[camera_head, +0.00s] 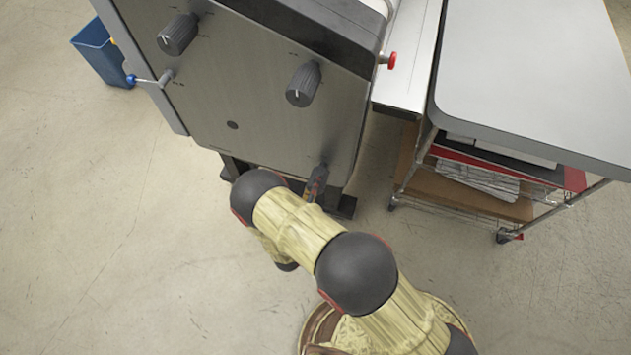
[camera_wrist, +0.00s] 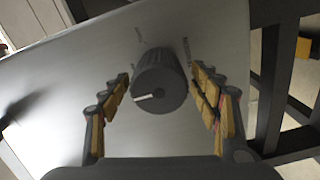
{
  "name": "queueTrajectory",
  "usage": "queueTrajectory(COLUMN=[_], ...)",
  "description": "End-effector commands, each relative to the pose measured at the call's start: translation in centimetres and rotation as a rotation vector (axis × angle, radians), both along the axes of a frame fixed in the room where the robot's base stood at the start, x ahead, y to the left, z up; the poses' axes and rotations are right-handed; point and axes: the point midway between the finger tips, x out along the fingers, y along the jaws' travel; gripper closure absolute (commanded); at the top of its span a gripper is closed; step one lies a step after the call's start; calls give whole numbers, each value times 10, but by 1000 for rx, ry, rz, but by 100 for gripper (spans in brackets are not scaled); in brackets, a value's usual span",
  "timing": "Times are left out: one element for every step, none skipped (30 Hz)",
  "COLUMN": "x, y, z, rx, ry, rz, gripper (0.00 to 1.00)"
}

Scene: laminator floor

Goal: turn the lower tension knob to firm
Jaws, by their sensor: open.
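The lower tension knob (camera_wrist: 163,80) is a dark ribbed dial on the grey panel, shown in the wrist view. Its white pointer line points to the left in that view. Small printed marks stand on the panel beside it, too blurred to read. My gripper (camera_wrist: 160,76) is open, with one yellow-padded finger on each side of the knob. I see gaps between pads and knob; contact is not visible.
The machine's panel (camera_head: 235,95) carries an upper left knob (camera_head: 178,34) and an upper right knob (camera_head: 303,84). A small crank handle (camera_head: 150,80) sticks out at left. A wire cart (camera_head: 480,190) stands at right, and a blue bin (camera_head: 101,50) at back left. Floor at left is clear.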

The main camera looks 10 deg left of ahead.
Motion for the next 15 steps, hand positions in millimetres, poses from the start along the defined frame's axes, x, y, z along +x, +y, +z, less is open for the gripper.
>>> queueTrajectory(x=[-7,-12,-19,-25,-30,-38,-44,-51,-59,-64,-69,-76,-81,-86,-91], y=[2,2,3,4,4,5,6,7,7,8,8,8,9,9,9], z=[0,0,0,0,0,0,0,0,0,0,0,0,0,0,0], rx=[-1,-2,-3,-4,-3,-2,-1,-1,-1,-1,-2,-2,-1,-1,0], ry=[1,1,2,2,1,1,1,1,0,0,1,1,0,-1,0], rz=[5,5,7,8,6,8,8,8,8,7,8,6,7,7,6], gripper=[37,37,37,37,37,37,37,37,37,37,37,37,37,37,37])
